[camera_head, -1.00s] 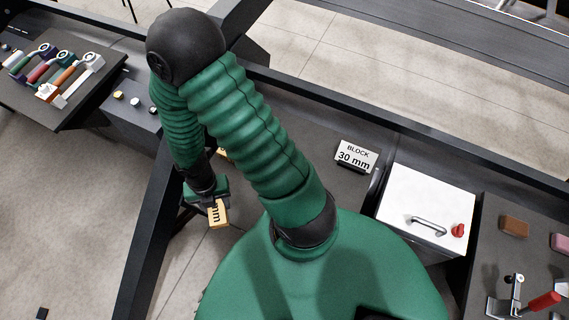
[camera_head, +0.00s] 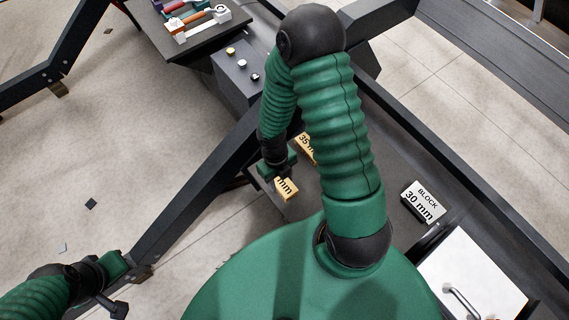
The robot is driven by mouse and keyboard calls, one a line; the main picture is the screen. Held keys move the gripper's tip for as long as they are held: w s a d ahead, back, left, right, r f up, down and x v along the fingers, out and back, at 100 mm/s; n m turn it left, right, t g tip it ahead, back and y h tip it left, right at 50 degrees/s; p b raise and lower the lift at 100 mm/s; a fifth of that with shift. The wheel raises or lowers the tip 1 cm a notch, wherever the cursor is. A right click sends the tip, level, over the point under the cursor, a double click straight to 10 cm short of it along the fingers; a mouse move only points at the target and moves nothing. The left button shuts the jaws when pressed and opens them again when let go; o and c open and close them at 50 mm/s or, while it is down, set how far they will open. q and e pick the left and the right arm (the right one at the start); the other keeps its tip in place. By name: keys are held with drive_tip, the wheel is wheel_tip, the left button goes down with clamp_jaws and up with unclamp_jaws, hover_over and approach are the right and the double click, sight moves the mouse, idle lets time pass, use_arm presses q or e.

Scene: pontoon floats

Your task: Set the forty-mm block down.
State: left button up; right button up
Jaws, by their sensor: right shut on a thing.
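My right gripper (camera_head: 276,174) is shut on a yellow block (camera_head: 287,190). Its black lettering shows only "mm"; the number is hidden by the gripper. The block is tilted in the picture, near the left edge of the dark bench top (camera_head: 365,235); I cannot tell whether it touches anything below. My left gripper (camera_head: 120,285) is at the lower left, over the floor and apart from the blocks; its jaw opening is not clear.
A yellow block marked "35" (camera_head: 304,146) lies just beyond the held block, partly behind my arm. A "BLOCK 30 mm" sign (camera_head: 422,202) and a white box with a handle (camera_head: 470,280) stand to the right. A dark box with knobs (camera_head: 240,70) and a tool board (camera_head: 205,38) are at the back.

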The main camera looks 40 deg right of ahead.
drive_tip(key=w+d, duration=0.4)
drive_tip(key=shift+w+d+f, duration=0.35)
drive_tip(key=shift+d+f, duration=0.05)
drive_tip(key=shift+w+d+f, duration=0.1)
drive_tip(key=shift+w+f, duration=0.05)
drive_tip(key=shift+f, duration=0.05)
wheel_tip(320, 180, down, 3)
drive_tip(key=shift+f, duration=0.1)
drive_tip(key=o, duration=1.5)
drive_tip(key=shift+c, duration=0.2)
